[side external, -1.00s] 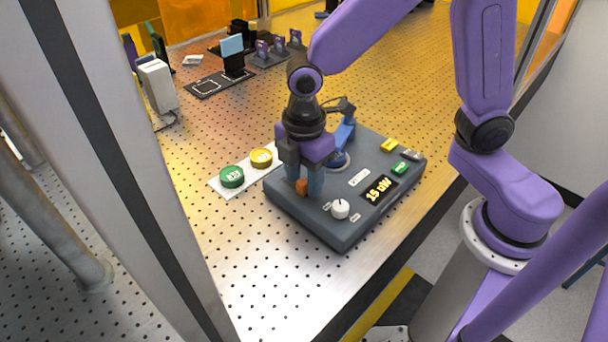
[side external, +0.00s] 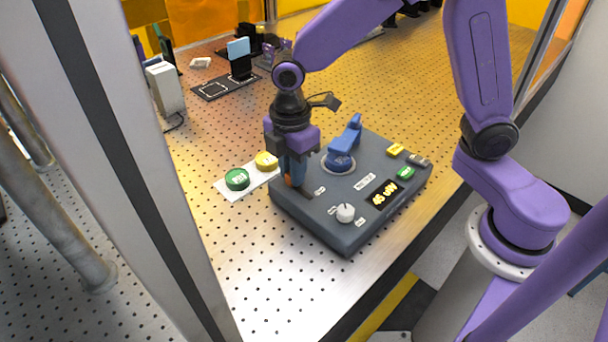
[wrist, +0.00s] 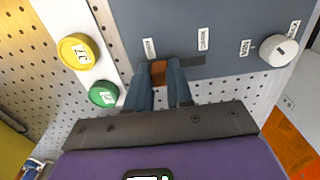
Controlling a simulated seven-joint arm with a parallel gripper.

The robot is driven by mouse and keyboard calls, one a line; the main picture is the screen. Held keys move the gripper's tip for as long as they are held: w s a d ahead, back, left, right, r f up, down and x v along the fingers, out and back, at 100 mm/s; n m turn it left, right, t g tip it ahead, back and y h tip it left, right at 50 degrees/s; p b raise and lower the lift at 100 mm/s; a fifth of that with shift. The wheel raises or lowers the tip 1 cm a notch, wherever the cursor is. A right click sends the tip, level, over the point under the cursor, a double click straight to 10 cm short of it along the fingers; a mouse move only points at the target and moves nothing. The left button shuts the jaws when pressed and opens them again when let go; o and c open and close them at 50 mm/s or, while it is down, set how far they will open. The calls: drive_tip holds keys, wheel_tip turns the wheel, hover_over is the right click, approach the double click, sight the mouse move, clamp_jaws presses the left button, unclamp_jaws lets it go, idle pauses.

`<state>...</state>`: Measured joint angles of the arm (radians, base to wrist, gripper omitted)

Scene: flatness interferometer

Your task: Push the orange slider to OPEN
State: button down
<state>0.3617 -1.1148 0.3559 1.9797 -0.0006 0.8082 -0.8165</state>
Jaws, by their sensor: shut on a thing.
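The orange slider (side external: 289,181) sits in a dark slot on the grey control box (side external: 335,228). In the wrist view the slider (wrist: 158,70) shows between the two blue fingertips of my gripper (wrist: 159,80). My gripper (side external: 293,178) points down at the box's left part and is shut on the slider. In the wrist view the slot (wrist: 192,61) runs bare to the right of the slider, and a small white label (wrist: 149,48) stands close to the slider. I cannot read which label says OPEN.
Green (side external: 237,179) and yellow (side external: 266,160) round buttons lie on a white strip left of the box.

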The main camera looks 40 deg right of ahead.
drive_tip(key=shift+w, duration=0.35)
drive_tip(key=c, duration=1)
unclamp_jaws()
wheel_tip(320, 180, up, 18)
drive_tip(key=shift+f, duration=0.25)
drive_tip(key=shift+s, duration=0.1)
drive_tip(key=s+d+f+m, duration=0.2)
drive_tip(key=s+d+f, duration=0.4)
drive_tip(key=s, duration=0.4)
drive_tip(key=s+d+f+m, duration=0.3)
drive_tip(key=s+d+f, duration=0.3)
drive_tip(key=s, duration=0.5)
drive_tip(key=shift+s+d+f, duration=0.15)
drive_tip(key=shift+s+d, duration=0.05)
drive_tip(key=shift+d, duration=0.35)
